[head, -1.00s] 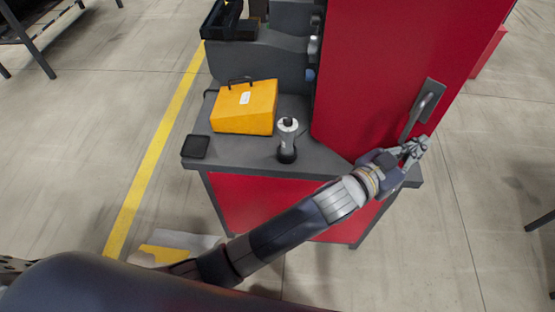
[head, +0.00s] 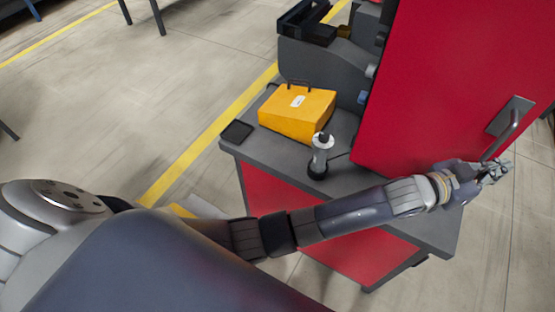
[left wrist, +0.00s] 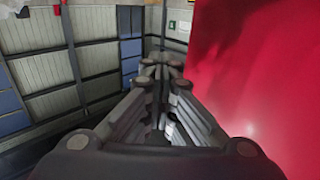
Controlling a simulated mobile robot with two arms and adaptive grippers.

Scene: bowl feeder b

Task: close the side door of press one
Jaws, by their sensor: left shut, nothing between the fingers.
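The red side door (head: 450,80) of the press fills the right of the head view, with a grey handle (head: 509,129) on a dark plate near its right side. It stands at an angle over the grey bench top. My left gripper (head: 497,166) is shut and empty, just below the lower end of the handle; whether it touches the handle I cannot tell. In the left wrist view the shut fingers (left wrist: 160,75) point ahead, and the red door (left wrist: 270,70) is close on the right. The handle does not show there. My right gripper is not in view.
On the grey bench (head: 405,212) are a yellow box (head: 297,112), a grey and black upright device (head: 320,158) and a small black pad (head: 237,132). Black trays (head: 305,22) lie behind. Open floor with a yellow line (head: 190,160) is on the left.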

